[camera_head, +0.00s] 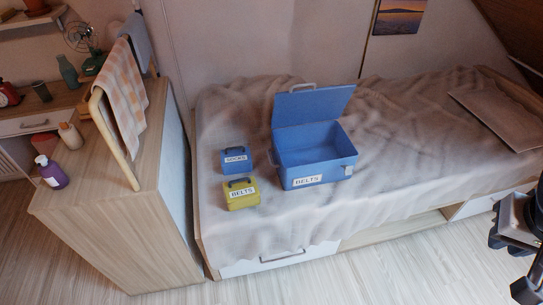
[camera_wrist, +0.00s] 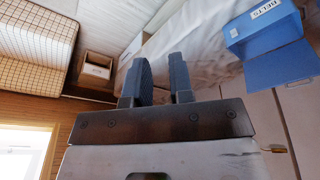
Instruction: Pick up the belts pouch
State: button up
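The belts pouch (camera_head: 240,201) is a small yellow pouch with a dark handle and a white BELTS label. It stands on the bed, in front of a similar blue pouch (camera_head: 228,168). A larger blue box (camera_head: 325,172), also labelled BELTS, stands open to their right, with its lid raised at the back. The box also shows, upside down, in the wrist view (camera_wrist: 238,32). My gripper (camera_wrist: 161,75) is open and empty, with a gap between its fingers. It is far to the right of the yellow pouch, which does not show in the wrist view.
The bed (camera_head: 410,125) has a rumpled grey-beige cover, mostly clear around the box. A wooden cabinet (camera_head: 105,235) with a towel rail (camera_head: 113,145) and a purple bottle (camera_head: 52,174) stands left of the bed. A flat board (camera_head: 500,110) lies at the bed's right end.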

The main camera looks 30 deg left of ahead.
jog(key=w+a+f+n+t, duration=0.1)
jog(key=w+a+n, duration=0.15)
jog(key=w, duration=0.25)
jog(key=w+a+f+n, duration=0.2)
jog(key=w+a, duration=0.1)
jog(key=w, duration=0.2)
jog(key=w+a+f+n+t+y, duration=0.1)
jog(key=w+a+f+n, duration=0.35)
jog(key=a, duration=0.35)
jog(key=w+a+f+n+t+y, duration=0.1)
jog(key=w+a+f+n+y, duration=0.2)
jog(key=w+a, duration=0.4)
jog(key=w+a+f+n+t, duration=0.1)
jog(key=w+a+f+n, duration=0.3)
jog(key=a, duration=0.5)
jog(key=n+g+y, duration=0.4)
jog(key=n+y, duration=0.4)
jog(key=n, duration=0.6)
send_over(243, 195)
jog(key=d, duration=0.2)
jog(key=f, duration=2.7)
jog(key=shift+s+d+f, duration=0.1)
jog(key=shift+s+f, duration=0.15)
jog(key=shift+f, duration=0.15)
jog(key=shift+w+a+f+m, duration=0.15)
jog(key=shift+a+f, duration=0.15)
jog(key=shift+a, duration=0.25)
jog(key=shift+w+a+f+m, duration=0.15)
jog(key=shift+a+f, duration=0.15)
jog(key=shift+a, duration=0.2)
